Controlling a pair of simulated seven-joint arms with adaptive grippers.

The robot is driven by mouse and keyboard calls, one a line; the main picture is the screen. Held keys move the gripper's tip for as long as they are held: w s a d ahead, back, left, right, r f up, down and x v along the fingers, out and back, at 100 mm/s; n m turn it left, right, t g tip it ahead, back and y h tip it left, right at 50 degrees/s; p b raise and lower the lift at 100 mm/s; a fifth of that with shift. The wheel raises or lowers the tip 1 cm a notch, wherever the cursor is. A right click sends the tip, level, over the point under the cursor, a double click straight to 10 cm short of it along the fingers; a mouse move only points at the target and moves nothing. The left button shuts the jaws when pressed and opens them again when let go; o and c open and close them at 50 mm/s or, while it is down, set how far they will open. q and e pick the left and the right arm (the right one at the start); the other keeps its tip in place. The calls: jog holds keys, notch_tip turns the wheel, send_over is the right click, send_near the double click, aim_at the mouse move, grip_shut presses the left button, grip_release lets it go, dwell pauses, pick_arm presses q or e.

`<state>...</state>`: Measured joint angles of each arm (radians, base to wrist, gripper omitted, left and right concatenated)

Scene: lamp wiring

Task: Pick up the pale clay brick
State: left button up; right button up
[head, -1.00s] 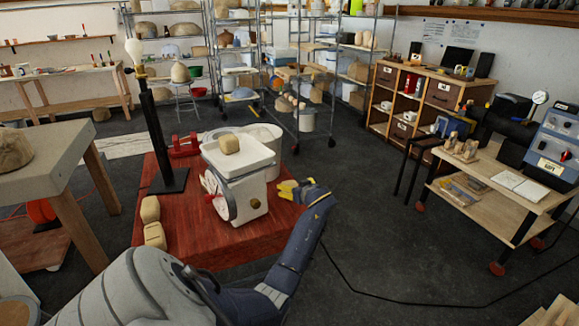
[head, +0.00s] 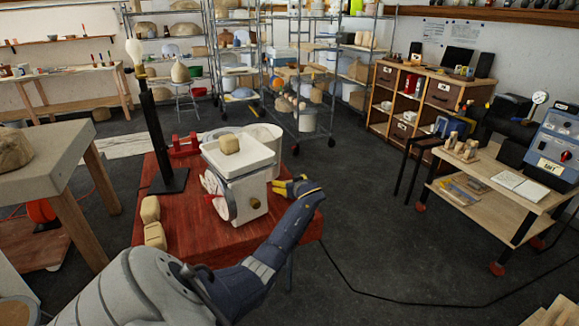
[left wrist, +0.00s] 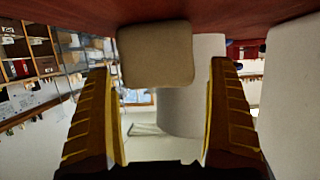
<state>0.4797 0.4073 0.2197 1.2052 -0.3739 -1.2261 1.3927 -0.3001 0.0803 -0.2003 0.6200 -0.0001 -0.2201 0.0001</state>
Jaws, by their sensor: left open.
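A pale tan clay brick (left wrist: 155,55) sits on the red table top in the left wrist view, which shows the scene upside down. It lies between and just beyond the two yellow fingers of my left gripper (left wrist: 165,75), which is open. A gap shows between the brick and the right finger; contact on the left is unclear. In the head view my left gripper (head: 290,187) is low at the right side of the white scale, and this brick is not visible there. My right gripper is not in view.
The white scale (head: 240,190) carries another tan brick (head: 228,144) on its tray. A pale bucket (head: 266,138) stands behind it. Two more bricks (head: 151,209) (head: 155,236) lie at the table's left. A black lamp stand (head: 152,130) rises at the back left.

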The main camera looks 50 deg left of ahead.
pick_arm(q)
jog(key=shift+c, duration=0.3)
jog(key=c, duration=1.5)
jog(key=shift+c, duration=0.6)
jog(key=shift+r, duration=0.15)
